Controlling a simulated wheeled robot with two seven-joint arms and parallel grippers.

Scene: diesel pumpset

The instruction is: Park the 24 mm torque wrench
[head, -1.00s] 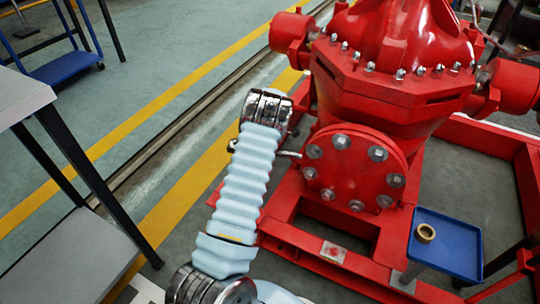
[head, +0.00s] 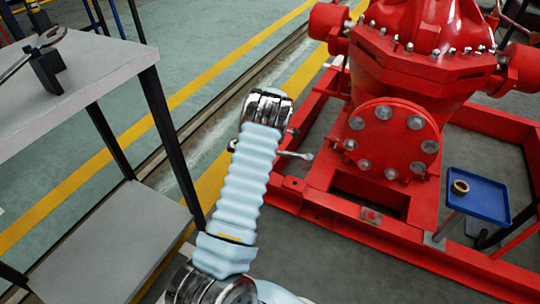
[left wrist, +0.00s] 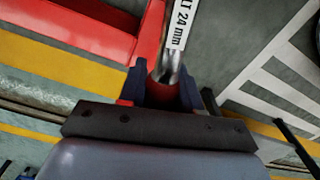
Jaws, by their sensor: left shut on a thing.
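My left gripper (left wrist: 162,88) is shut on the 24 mm torque wrench (left wrist: 175,50), a shiny shaft with a white label reading "24 mm" and a red part between the blue fingers. In the head view, the wrench's bright end (head: 307,156) sticks out to the right of my left wrist, in front of the red pump frame. The fingers are mostly hidden behind the wrist there. A dark stand (head: 45,70) on the grey table (head: 95,60) at the upper left carries a metal wrench (head: 50,37). My right gripper is out of view.
The red pump (head: 400,120) on its red base frame (head: 350,222) fills the right side. A blue tray (head: 485,200) with a brass ring (head: 460,187) stands at the lower right. The table has a lower shelf (head: 120,245). Open floor with yellow lines lies between table and pump.

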